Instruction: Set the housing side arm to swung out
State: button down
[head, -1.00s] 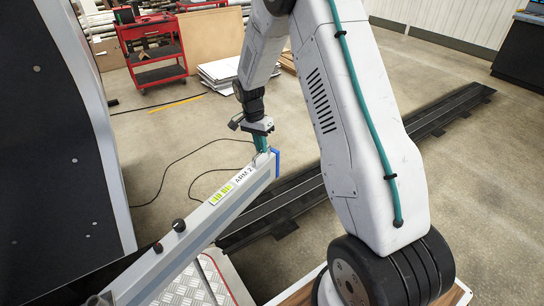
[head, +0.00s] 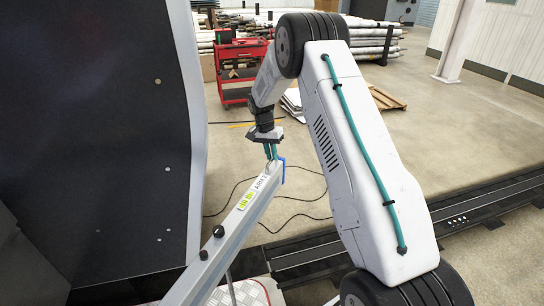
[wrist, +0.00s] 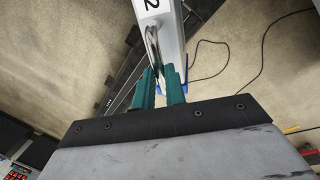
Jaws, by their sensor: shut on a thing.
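The housing side arm (head: 236,222) is a long grey bar with a yellow-green label and a blue end cap. In the head view it runs from the bottom left up to the middle, out from beside the dark housing (head: 95,130). My gripper (head: 271,154) is at the bar's far end, pointing down. In the wrist view my gripper's teal fingers (wrist: 160,88) are shut on the metal handle (wrist: 152,45) at the end of the bar. The blue cap shows just behind the fingers. The bar's near end is cut off by the frame.
A dark floor rail (head: 470,212) runs across the floor at the right. Black cables (head: 290,198) lie loose on the floor beyond the bar. A red tool cart (head: 236,70) and stacked rolls (head: 375,38) stand at the back. The floor at the right is open.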

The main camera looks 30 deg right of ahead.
jog(key=shift+w+a, duration=0.35)
jog(key=shift+w, duration=0.1)
jog(key=c, duration=1.5)
grip_release()
jog(key=shift+o, duration=0.2)
jog(key=shift+r, duration=0.1)
notch_tip(320, 180, up, 8)
jog(key=w+a, duration=0.1)
jog(key=shift+f, duration=0.25)
jog(key=shift+w, duration=0.1)
